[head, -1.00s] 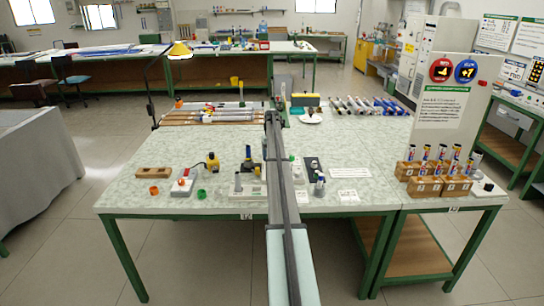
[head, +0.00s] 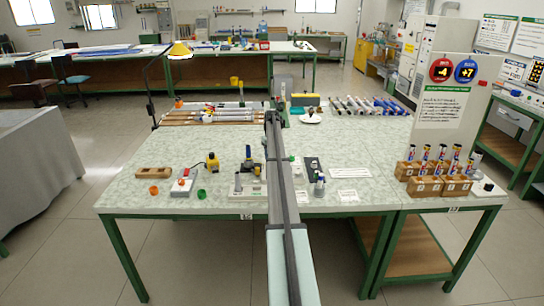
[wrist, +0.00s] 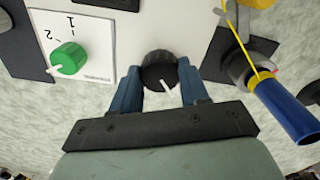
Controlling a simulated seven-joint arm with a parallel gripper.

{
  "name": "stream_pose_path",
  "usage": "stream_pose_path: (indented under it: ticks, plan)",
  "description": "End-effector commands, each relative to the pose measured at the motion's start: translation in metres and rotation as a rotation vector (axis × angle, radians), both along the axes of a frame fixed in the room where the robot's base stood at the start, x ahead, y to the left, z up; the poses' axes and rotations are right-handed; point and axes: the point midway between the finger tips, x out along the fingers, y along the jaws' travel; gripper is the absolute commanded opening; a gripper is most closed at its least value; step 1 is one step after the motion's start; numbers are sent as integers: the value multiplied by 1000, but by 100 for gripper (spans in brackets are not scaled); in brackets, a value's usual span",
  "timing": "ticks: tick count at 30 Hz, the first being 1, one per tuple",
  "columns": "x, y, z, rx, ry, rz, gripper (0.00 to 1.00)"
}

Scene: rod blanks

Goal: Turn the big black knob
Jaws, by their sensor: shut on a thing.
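The big black knob (wrist: 158,66) sits on a white panel (wrist: 170,22) in the wrist view, with a white pointer line on its near side. My gripper (wrist: 160,76) is shut on it, with one blue finger on each side. A smaller green knob (wrist: 68,59) sits to the left on a white card marked 1 and 2. In the head view my arm runs up the middle of the picture, and I cannot make out the black knob or the fingertips there.
A blue rod with a yellow band (wrist: 288,112) lies close to the right of my gripper in the wrist view. In the head view, wooden blocks with upright rods (head: 440,186) stand at the table's right. A sign board (head: 447,95) carries red and blue discs.

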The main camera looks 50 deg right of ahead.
Motion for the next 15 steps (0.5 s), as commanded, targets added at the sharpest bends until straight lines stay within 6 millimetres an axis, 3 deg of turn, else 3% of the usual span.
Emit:
stream_pose_path:
  ticks: [6, 15]
  plan:
    - [0, 0, 0, 1, 0, 173, 14]
    - [0, 0, 0, 1, 0, 249, 14]
